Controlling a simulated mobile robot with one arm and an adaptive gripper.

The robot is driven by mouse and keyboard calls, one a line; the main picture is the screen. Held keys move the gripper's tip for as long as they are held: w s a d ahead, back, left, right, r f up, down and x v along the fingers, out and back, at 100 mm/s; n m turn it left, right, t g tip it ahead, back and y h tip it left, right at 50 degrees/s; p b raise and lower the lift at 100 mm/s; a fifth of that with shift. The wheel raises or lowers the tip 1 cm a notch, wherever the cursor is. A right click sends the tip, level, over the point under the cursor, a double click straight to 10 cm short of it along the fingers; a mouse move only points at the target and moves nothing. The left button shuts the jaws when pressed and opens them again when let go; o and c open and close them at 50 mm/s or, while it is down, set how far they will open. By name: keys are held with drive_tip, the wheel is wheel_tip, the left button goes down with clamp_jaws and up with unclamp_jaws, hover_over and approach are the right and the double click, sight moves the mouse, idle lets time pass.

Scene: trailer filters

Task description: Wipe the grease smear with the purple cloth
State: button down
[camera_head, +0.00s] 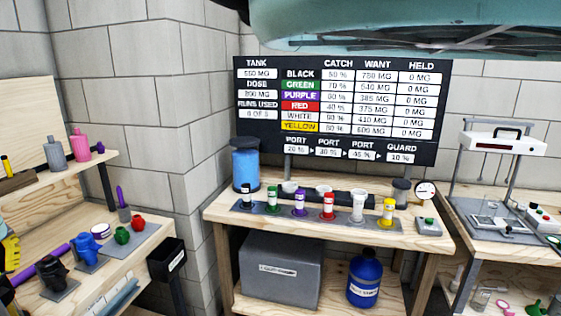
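I cannot make out a purple cloth or a grease smear in the head view. Purple things that do show are a purple rod (56,253) lying on the left bench, a small upright purple tool (120,197) in a grey holder, and a purple-marked cartridge (299,204) in the row on the middle bench. None of these looks like a cloth. My gripper is not in view.
The middle bench (228,214) carries colour-marked cartridges, a blue canister (245,165) and a gauge (425,191). A grey box (279,270) and a blue jug (364,279) stand below. A black bin (168,260) hangs off the left bench. A teal body (400,20) overhangs the top.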

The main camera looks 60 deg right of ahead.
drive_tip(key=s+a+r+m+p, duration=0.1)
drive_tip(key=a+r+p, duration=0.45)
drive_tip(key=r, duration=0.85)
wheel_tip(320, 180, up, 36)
drive_tip(key=p, duration=3.5)
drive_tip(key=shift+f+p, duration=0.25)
drive_tip(key=shift+p, duration=0.1)
